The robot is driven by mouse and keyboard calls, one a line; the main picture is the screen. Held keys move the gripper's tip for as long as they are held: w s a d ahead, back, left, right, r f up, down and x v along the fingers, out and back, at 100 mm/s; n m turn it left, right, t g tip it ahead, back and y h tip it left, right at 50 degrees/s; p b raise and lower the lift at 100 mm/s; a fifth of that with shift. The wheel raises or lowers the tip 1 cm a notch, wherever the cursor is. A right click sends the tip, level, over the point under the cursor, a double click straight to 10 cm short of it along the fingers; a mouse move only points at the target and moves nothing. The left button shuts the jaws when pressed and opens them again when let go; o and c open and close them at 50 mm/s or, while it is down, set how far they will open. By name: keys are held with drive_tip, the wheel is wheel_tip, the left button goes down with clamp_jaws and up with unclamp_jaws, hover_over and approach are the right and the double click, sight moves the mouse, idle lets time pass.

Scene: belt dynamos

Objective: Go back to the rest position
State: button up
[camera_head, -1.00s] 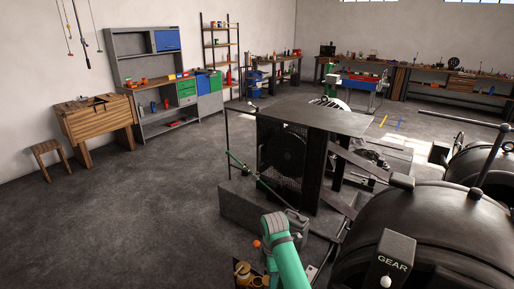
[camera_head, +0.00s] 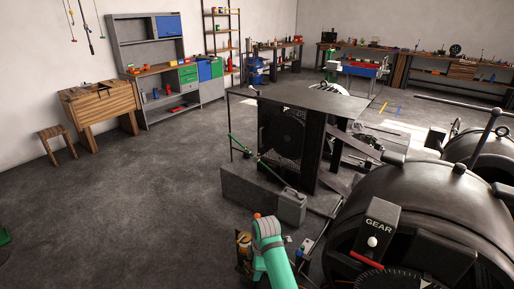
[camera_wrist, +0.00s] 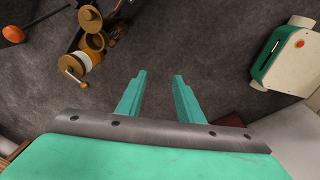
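My gripper (camera_wrist: 160,88) shows in the wrist view as two teal fingers spread apart with bare grey floor between their tips. It is open and empty. Part of my teal arm (camera_head: 270,250) shows at the bottom middle of the head view; the fingers are hidden there. A winding device with a brown wooden pot and a copper-wire spool (camera_wrist: 76,65) lies beyond the fingers to the left in the wrist view, apart from them.
A large black machine with a box marked GEAR (camera_head: 376,228) fills the right. A caged fan under a dark tabletop (camera_head: 305,98) stands in the middle, with a grey can (camera_head: 291,207) beside it. A workbench (camera_head: 98,103) stands at the left wall. The floor (camera_head: 110,210) at left is clear.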

drive_tip(key=s+a+f+m+t+y, duration=0.2)
drive_tip(key=s+a+f, duration=0.15)
drive_tip(key=a, duration=0.35)
drive_tip(key=s+a+f+m+t+y, duration=0.1)
drive_tip(key=s+a+f+m, duration=0.1)
drive_tip(key=a+f, duration=0.3)
drive_tip(key=s+a+f+m+t, duration=0.1)
drive_tip(key=s+a+m+t, duration=0.4)
drive_tip(key=s, duration=0.5)
drive_tip(key=s+d+r+m+t+h, duration=0.1)
drive_tip(key=s+d+r+m, duration=0.25)
drive_tip(key=s, duration=0.55)
drive_tip(key=s+d+r+m+t+h, duration=0.25)
drive_tip(key=s+d, duration=0.25)
drive_tip(key=s, duration=0.3)
drive_tip(key=s+d+r+m+t+h, duration=0.1)
drive_tip(key=s+d+r+m, duration=0.25)
drive_tip(key=s, duration=0.55)
drive_tip(key=s+d+r+t, duration=0.1)
drive_tip(key=s+d+r, duration=0.4)
drive_tip(key=r, duration=0.5)
drive_tip(key=shift+s+r+t, duration=0.25)
drive_tip(key=shift+s+t, duration=0.1)
drive_tip(key=shift+s, duration=0.15)
